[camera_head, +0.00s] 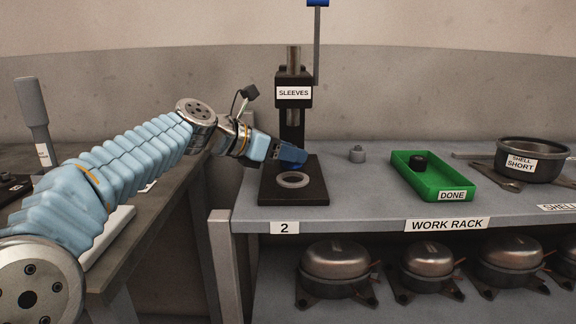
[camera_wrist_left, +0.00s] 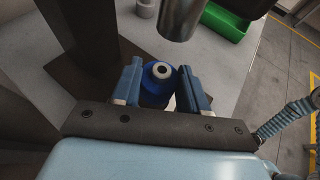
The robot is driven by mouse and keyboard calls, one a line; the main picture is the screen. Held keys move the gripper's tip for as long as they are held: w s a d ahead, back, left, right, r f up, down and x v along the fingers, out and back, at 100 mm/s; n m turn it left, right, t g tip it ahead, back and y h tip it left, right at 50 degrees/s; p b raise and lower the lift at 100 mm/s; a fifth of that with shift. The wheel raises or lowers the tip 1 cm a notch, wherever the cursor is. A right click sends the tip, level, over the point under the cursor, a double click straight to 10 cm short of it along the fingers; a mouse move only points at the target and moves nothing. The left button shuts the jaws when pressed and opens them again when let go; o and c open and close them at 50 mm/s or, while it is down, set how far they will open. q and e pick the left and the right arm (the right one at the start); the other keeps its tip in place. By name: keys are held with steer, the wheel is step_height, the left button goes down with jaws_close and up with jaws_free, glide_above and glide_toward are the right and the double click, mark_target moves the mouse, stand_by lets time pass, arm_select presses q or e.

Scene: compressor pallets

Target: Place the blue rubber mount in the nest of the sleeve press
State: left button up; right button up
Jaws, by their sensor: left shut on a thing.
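The blue rubber mount (camera_wrist_left: 157,84), with a pale sleeve-like centre, is between the fingers of my left gripper (camera_wrist_left: 160,88) in the left wrist view. In the head view my left gripper (camera_head: 288,155) is shut at the sleeve press, and its blue fingers hide most of the mount there. The sleeve press (camera_head: 292,94) is black with a "SLEEVES" label. Its nest, a pale ring (camera_head: 293,180), lies on the black base, in front of and below the gripper. The mount appears held above the base, behind the ring. My right gripper is not in view.
A small grey part (camera_head: 357,155) stands right of the press. A metal shell (camera_head: 533,158) stands farther right. The press ram (camera_wrist_left: 178,18) hangs close to the mount in the wrist view.

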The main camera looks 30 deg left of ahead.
mark_target(283, 165)
arm_select(q)
step_height(283, 165, down, 4)
steer(key=shift+r+b, duration=0.15)
steer(key=shift+b, duration=0.6)
steer(key=shift+r, duration=0.1)
steer(key=o, duration=0.6)
steer(key=shift+f, duration=0.2)
steer(key=o, duration=0.5)
steer(key=shift+c, duration=0.2)
steer(key=shift+r, duration=0.1)
steer(key=shift+r, duration=0.2)
steer(key=p+v, duration=0.1)
steer(key=v, duration=1)
steer(key=shift+s+a, duration=0.25)
steer(key=shift+s, duration=0.1)
